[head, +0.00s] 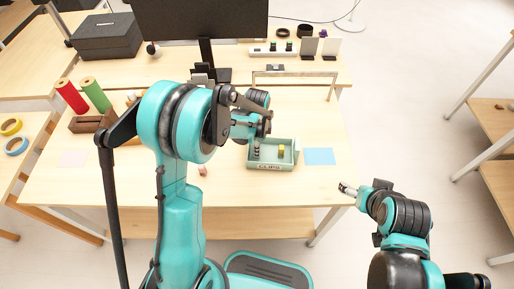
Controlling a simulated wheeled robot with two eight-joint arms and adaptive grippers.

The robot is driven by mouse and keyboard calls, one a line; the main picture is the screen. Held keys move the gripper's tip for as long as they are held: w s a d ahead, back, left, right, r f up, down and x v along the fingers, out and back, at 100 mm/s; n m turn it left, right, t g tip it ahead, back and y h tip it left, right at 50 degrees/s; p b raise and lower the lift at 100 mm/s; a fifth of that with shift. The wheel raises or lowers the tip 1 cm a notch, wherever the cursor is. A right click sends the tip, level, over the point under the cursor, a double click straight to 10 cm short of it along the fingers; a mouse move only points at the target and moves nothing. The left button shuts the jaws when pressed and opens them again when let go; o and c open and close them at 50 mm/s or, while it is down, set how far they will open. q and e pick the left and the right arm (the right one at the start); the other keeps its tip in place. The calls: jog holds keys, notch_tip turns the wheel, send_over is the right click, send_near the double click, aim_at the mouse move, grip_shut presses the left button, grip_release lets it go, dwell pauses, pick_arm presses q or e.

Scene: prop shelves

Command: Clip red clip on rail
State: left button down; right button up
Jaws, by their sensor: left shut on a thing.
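A green tray labelled CLIPS (288,164) stands near the middle of the table, with a yellow clip (281,150) and a grey piece inside. My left gripper (257,146) points down into the left part of this tray. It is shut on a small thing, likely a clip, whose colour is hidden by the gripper. No red clip shows clearly. The rail (295,73) is a pale bar on posts at the back of the table, behind the tray. My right gripper (347,190) is off the table's front right edge, away from tray and rail; its fingers are too small to judge.
A blue square (319,156) lies right of the tray. A small pinkish block (202,170) is near the front edge. Red (71,97) and green (96,95) rolls stand at left by a wooden box. A monitor (203,19) stands behind. The table's right front is clear.

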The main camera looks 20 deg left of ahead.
pick_arm(q)
jog(key=c, duration=1.4)
grip_release()
jog(key=shift+o, duration=0.2)
jog(key=shift+r+p, duration=0.25)
jog(key=shift+p, duration=0.2)
jog(key=r, duration=0.2)
jog(key=r+p, duration=0.1)
jog(key=r, duration=0.1)
jog(key=r+p, duration=0.1)
jog(key=shift+w+a+r, duration=0.1)
jog(key=shift+a+r, duration=0.3)
jog(key=shift+r+p, duration=0.35)
jog(key=shift+r, duration=0.45)
jog(key=s+a+r+n+t, duration=0.1)
jog(key=s+r+n+t, duration=0.2)
jog(key=s+r+n, duration=0.55)
jog(key=s+a+r+n+t+b, duration=0.1)
jog(key=s+r+n+t, duration=0.2)
jog(key=s+n, duration=0.3)
jog(key=shift+s+t, duration=0.6)
jog(key=shift+s, duration=0.75)
